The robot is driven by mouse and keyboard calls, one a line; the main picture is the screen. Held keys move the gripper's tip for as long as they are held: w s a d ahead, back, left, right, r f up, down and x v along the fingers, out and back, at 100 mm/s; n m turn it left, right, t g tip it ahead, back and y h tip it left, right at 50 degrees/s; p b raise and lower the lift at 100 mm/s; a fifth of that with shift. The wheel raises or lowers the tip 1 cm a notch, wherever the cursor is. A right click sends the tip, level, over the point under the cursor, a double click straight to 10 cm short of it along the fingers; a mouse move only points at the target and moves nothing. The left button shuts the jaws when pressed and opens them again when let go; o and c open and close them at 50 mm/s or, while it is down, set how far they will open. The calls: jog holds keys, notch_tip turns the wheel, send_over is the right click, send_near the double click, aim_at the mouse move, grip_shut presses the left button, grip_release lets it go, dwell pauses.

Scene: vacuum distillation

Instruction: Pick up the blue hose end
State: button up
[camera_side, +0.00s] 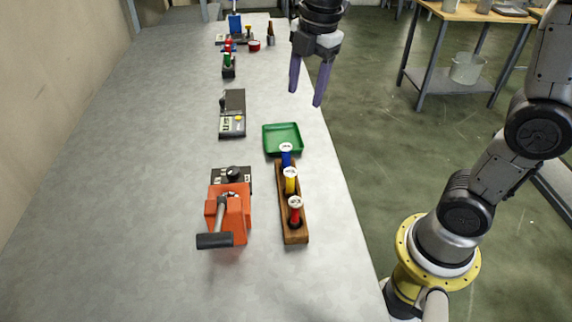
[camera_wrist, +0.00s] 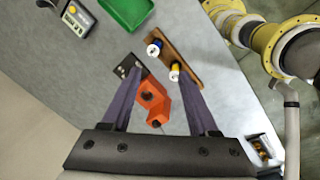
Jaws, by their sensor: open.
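The blue hose end (camera_side: 286,157), a short blue cylinder with a white top, stands upright in the far end of a wooden rack (camera_side: 293,230). It also shows in the wrist view (camera_wrist: 153,49), beyond my fingertips. A yellow hose end (camera_side: 290,184) and a red hose end (camera_side: 295,214) stand in the same rack nearer the side camera. In the wrist view the yellow one (camera_wrist: 174,74) is beside the right finger, and I cannot see the red one. My gripper (camera_side: 306,96) is open and empty, raised above the table's right edge, apart from the rack.
A green tray (camera_side: 283,138) lies just beyond the rack. An orange device with a black-handled lever (camera_side: 228,214) and a dark knobbed box (camera_side: 232,176) stand left of it. A dark instrument (camera_side: 232,113) and small items stand farther back. The table's left side is clear.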

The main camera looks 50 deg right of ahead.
jog(key=g, duration=0.1)
send_over(286, 146)
notch_tip(286, 146, down, 5)
jog(key=shift+g, duration=0.3)
jog(key=f, duration=0.8)
jog(key=shift+s+d+f, duration=0.1)
jog(key=shift+s+f, duration=0.1)
jog(key=shift+w+f, duration=0.15)
jog(key=shift+f, duration=2.8)
grip_shut()
jog(key=shift+r, duration=0.1)
